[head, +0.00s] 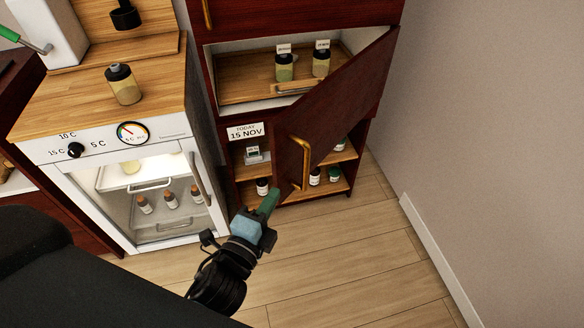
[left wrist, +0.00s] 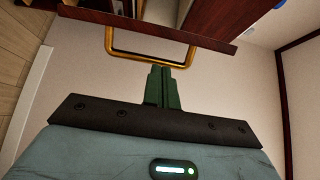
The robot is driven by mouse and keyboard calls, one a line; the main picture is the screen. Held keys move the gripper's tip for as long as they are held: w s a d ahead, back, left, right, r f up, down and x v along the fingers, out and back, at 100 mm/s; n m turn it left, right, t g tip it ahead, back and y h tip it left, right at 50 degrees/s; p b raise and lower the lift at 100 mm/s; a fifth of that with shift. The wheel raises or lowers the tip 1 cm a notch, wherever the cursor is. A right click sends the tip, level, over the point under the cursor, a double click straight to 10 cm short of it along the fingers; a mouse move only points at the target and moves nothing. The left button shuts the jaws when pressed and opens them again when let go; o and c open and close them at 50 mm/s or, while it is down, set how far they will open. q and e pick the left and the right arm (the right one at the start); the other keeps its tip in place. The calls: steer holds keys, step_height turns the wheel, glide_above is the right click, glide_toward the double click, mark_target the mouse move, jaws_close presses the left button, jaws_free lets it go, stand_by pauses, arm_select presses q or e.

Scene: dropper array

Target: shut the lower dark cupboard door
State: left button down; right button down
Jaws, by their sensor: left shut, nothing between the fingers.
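The lower dark cupboard door (head: 335,95) stands open, swung out from the dark red cupboard, with its hinge side at the right. Its gold handle (head: 303,160) is near the free edge. My left gripper (head: 270,198) is shut and empty, just below and left of the handle. In the left wrist view the green fingers (left wrist: 162,85) point at the gold handle (left wrist: 150,58), with the door's edge (left wrist: 150,27) beyond it. I cannot tell whether the fingertips touch the handle. My right gripper is not in view.
Inside the cupboard, jars (head: 321,60) stand on a wooden tray (head: 240,88) and small bottles (head: 262,186) on the lower shelf. A lit white cooler (head: 130,238) stands at left, with a jar (head: 122,85) on top. The floor (head: 350,260) in front is clear; a wall (head: 490,120) is at right.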

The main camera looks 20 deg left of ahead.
mark_target(290, 166)
arm_select(q)
steer(key=w, duration=0.6)
steer(key=w+p, duration=0.1)
steer(key=w, duration=0.3)
steer(key=shift+d, duration=0.35)
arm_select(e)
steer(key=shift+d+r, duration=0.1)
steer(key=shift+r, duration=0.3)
arm_select(q)
steer(key=shift+a, duration=0.1)
